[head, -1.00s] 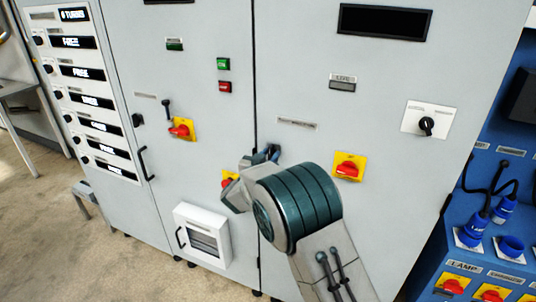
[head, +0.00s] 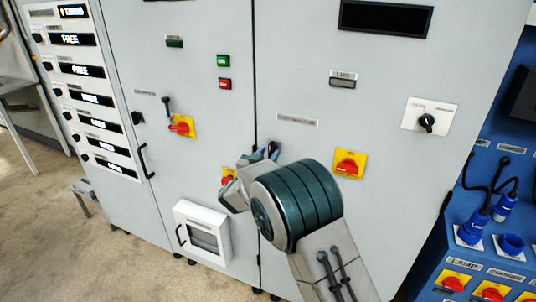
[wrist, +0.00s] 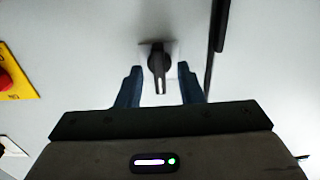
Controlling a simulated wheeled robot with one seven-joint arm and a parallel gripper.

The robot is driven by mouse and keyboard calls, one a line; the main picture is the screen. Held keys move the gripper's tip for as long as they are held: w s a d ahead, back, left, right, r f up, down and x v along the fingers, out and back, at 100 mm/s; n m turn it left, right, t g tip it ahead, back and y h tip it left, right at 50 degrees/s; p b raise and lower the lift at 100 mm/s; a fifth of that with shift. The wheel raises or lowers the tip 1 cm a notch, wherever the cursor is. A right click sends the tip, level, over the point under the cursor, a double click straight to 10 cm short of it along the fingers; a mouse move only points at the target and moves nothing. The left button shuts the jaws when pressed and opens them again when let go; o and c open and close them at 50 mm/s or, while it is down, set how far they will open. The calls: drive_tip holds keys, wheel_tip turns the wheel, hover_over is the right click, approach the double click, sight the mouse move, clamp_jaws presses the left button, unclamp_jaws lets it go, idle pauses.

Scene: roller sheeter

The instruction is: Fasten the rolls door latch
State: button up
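In the wrist view a dark lever-like latch (wrist: 158,65) stands out from a light grey panel, its narrow end pointing down the picture. I cannot read a label for it. My gripper (wrist: 156,78) is open, with one blue-grey finger on each side of the latch and a visible gap to both. In the head view my gripper (head: 262,152) is at the grey cabinet front (head: 210,130), by the seam between two doors. My own wrist and fingers hide the latch there.
A red knob on a yellow plate (head: 348,165) is right of my gripper, and another (head: 228,176) is partly hidden at its left. A white box (head: 203,235) sticks out lower left. Blue panel (head: 500,180) with plugs and cables stands at the right.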

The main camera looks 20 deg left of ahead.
drive_tip(key=s+a+b, duration=0.1)
drive_tip(key=s+b, duration=0.2)
drive_tip(key=s, duration=0.9)
drive_tip(key=shift+s, duration=0.35)
drive_tip(key=w+d+r+n+g+y, duration=0.1)
drive_tip(key=w+d+r+g+y, duration=0.1)
drive_tip(key=w+d+r+y, duration=0.3)
drive_tip(key=s+d+n+g+y, duration=0.15)
drive_tip(key=s+d+g, duration=0.25)
drive_tip(key=d, duration=0.9)
drive_tip(key=s+d+f+m+g+h, duration=0.1)
drive_tip(key=s+d+f+g+h, duration=0.1)
drive_tip(key=s+d, duration=0.9)
drive_tip(key=s+d+f+g+h, duration=0.3)
drive_tip(key=s+d+g, duration=0.4)
drive_tip(key=s+d, duration=0.5)
drive_tip(key=shift+s+f+m, duration=0.35)
drive_tip(key=shift+s+f, duration=0.25)
drive_tip(key=shift+s, duration=0.2)
